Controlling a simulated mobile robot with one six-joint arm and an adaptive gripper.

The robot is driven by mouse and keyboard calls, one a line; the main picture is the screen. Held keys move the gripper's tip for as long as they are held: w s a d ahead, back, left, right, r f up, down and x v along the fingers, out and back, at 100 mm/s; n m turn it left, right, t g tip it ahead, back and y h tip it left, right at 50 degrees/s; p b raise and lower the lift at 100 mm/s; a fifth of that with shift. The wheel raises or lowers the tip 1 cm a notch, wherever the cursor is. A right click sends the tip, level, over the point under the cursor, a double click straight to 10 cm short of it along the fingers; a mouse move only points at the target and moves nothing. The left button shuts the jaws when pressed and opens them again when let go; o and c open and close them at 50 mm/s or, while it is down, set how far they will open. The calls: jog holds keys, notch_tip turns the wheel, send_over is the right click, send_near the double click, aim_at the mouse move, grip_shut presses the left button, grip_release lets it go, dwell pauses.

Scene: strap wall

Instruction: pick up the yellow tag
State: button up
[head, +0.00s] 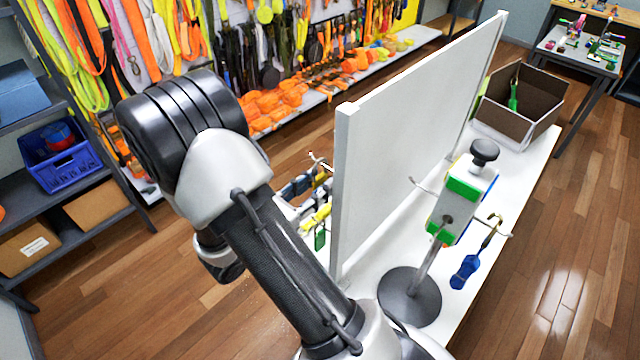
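A small yellow piece (316,218), which may be the yellow tag, shows in the head view just left of the white upright panel (400,135). It is among several small hanging things, and a green tag (320,240) hangs just below it. My arm hides part of this area, and the yellow piece is too small to make out its strap or hook. My arm crosses the left middle of the view, bent at a black joint. My gripper does not show, so I cannot see its fingers or anything in them.
A round-based stand (409,297) with a white and green head is right of the panel, with a blue tag (465,272) hanging there. A brown open box (520,105) stands on the white table's far end. Shelves with a blue crate (60,155) are left. Wooden floor is clear at right.

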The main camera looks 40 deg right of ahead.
jog(key=shift+d, duration=0.8)
jog(key=shift+w, duration=0.1)
jog(key=shift+c, duration=0.2)
grip_shut()
